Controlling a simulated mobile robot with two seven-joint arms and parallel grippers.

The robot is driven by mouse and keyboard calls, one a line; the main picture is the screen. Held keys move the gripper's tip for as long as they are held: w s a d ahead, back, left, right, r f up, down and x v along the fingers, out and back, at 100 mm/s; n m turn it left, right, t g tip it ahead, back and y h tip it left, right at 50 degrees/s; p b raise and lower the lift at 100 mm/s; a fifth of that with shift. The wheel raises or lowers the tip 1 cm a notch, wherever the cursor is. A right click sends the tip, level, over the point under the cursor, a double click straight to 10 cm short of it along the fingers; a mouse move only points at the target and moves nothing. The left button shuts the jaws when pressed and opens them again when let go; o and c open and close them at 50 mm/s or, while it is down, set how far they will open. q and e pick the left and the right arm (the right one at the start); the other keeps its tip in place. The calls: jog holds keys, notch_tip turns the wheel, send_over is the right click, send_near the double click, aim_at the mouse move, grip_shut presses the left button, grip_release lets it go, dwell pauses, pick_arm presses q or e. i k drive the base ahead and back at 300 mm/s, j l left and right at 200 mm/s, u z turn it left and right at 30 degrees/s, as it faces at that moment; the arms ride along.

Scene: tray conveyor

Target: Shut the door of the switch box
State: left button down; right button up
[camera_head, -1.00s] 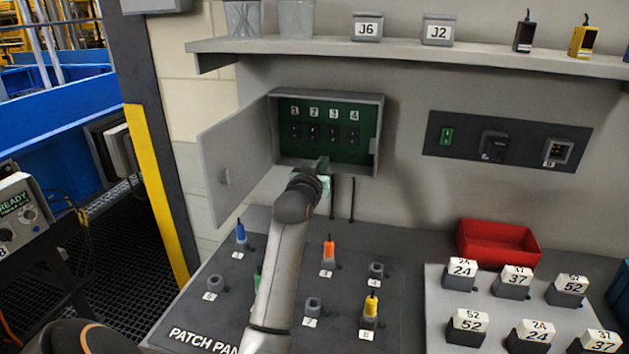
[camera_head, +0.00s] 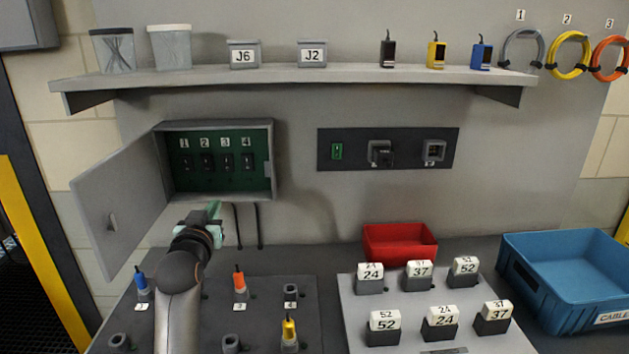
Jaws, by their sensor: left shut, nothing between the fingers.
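The switch box (camera_head: 274,165) is mounted on the wall at the left, with a green panel (camera_head: 217,183) and switches numbered 1 to 4. My left gripper (camera_head: 214,212) is shut and empty, just below the box's lower left part and to the right of the door. I cannot tell whether it touches the box or the door. My right gripper is not in view.
A shelf (camera_head: 300,77) with cups, boxes and connectors runs above the box. Below are a patch panel (camera_head: 270,310) with several plugs, a red bin (camera_head: 400,243), a board of numbered blocks (camera_head: 365,320) and a blue crate (camera_head: 570,280). Two dark rods (camera_head: 258,226) hang under the box.

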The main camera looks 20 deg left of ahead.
aim_at(127, 183)
jog(key=k+l, duration=0.7)
jog(key=k, duration=0.2)
